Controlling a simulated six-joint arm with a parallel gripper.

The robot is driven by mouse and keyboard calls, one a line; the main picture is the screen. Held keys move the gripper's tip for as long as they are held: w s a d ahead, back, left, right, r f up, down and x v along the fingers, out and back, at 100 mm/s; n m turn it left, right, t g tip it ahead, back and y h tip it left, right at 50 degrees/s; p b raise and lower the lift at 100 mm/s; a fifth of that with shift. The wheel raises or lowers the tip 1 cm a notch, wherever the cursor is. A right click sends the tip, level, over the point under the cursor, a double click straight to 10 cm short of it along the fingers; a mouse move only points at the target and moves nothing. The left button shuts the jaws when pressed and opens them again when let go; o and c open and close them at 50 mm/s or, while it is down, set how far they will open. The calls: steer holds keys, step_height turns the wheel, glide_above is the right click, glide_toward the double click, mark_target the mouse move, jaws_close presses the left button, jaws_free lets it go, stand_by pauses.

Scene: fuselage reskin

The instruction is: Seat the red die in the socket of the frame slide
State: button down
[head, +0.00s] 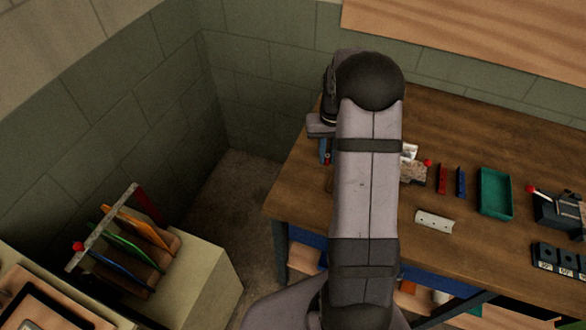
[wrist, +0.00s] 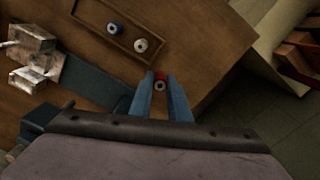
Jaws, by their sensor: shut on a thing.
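My gripper (wrist: 160,80) has blue fingers closed on the red die (wrist: 160,86), a small round piece with a pale ring and dark hole in its end. In the wrist view it is above the wooden bench near its edge. In the head view my gripper (head: 326,152) shows only partly beside my arm, with a speck of red between the fingers. A dark grey flat strip (wrist: 78,82) and worn metal blocks (wrist: 32,45) lie left of the gripper in the wrist view. I cannot tell which part is the frame slide, and its socket is not clear.
A shallow wooden tray (wrist: 85,10) holds a blue die (wrist: 115,27) and a white die (wrist: 140,45). In the head view, a green tray (head: 495,193), a pale curved piece (head: 434,220) and red and blue bars stand right of my arm. A rack (head: 130,250) stands left.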

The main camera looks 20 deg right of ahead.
steer(key=s+d+r+m+p, duration=0.1)
steer(key=s+d+m+p, duration=0.1)
steer(key=d, duration=1)
steer(key=s+d+r+m+p, duration=0.1)
steer(key=s+d+m, duration=0.4)
steer(key=d, duration=0.8)
steer(key=shift+s+r+p, duration=0.15)
steer(key=shift+r+p, duration=0.2)
steer(key=shift+r, duration=0.05)
steer(key=shift+f+b, duration=1.6)
steer(key=shift+f, duration=1.3)
steer(key=shift+f+b, duration=0.45)
steer(key=shift+f, duration=0.35)
steer(key=c, duration=1.6)
jaws_free()
